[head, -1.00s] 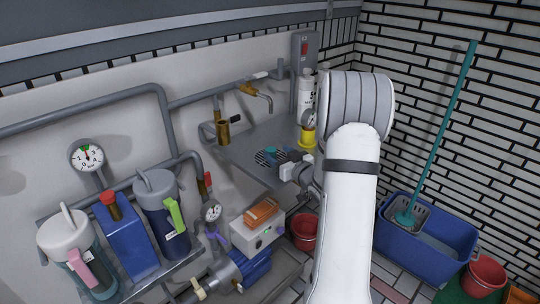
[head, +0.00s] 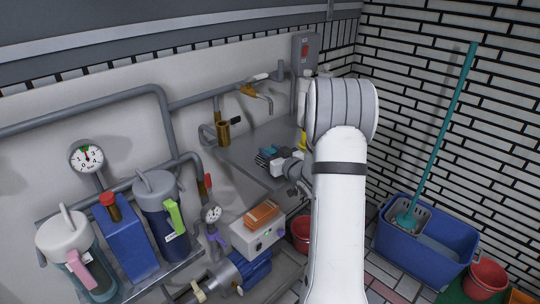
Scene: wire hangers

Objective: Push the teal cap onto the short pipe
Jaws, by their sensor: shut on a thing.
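The teal cap (head: 269,150) is a small teal shape at the tips of my gripper (head: 271,159), over the grey counter. My gripper is shut on it, and its white fingers hide part of it. A brass upright pipe piece (head: 223,134) stands on a grey bent pipe at the wall, left of the gripper. I cannot tell which of these is the short pipe. The cap is apart from both.
The grey counter (head: 235,158) has free room left of the gripper. A brass tap (head: 256,92) juts out above it. A yellow-based bottle is mostly hidden behind my arm. A control box (head: 258,228), jugs (head: 163,215) and a gauge (head: 87,158) stand at left.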

